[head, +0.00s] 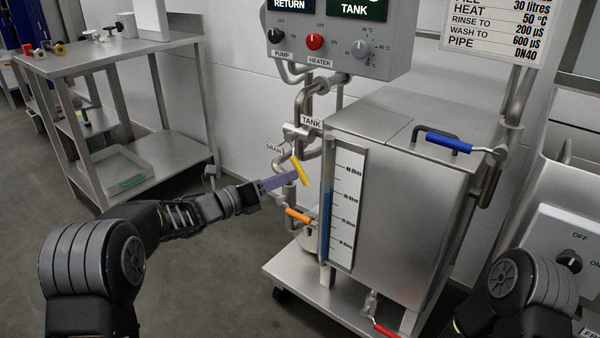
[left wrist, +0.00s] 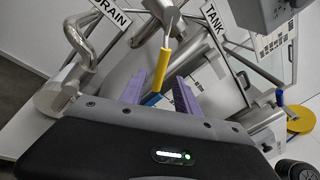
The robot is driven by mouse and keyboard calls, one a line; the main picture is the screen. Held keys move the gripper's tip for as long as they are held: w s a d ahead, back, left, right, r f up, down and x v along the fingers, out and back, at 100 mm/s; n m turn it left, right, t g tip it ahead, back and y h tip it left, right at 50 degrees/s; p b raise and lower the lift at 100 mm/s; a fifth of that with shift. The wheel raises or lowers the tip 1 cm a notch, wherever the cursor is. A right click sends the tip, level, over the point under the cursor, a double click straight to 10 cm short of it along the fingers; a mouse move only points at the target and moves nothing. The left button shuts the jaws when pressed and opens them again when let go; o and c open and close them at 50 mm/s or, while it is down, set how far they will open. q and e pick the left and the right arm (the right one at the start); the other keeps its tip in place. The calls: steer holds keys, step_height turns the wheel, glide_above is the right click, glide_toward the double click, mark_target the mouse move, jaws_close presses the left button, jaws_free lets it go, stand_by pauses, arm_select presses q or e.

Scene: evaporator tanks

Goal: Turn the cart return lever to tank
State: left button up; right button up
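The cart return lever has a yellow handle (head: 299,170) on the pipework left of the steel tank (head: 403,190), between the TANK label (head: 311,121) and the DRAIN label (head: 274,148). In the head view the handle slants down to the right. My left gripper (head: 293,178), with purple fingers, is at the handle. In the left wrist view the yellow handle (left wrist: 162,67) shows between the two spread fingers of my left gripper (left wrist: 160,84), with gaps at both sides. Contact is not visible. My right gripper is out of view.
An orange handle (head: 299,215) sits just below the lever. A blue handle (head: 449,142) is on the tank's right side, and a red handle (head: 386,330) is low in front. The control box (head: 341,42) hangs above. A steel table (head: 113,51) stands at left.

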mark_target(300, 171)
arm_select(q)
steer(key=x, duration=0.5)
steer(key=shift+w+d+b, duration=0.2)
steer(key=shift+d+b, duration=0.05)
steer(key=shift+b, duration=0.1)
steer(key=shift+c, duration=0.6)
jaws_close()
stand_by(0.5)
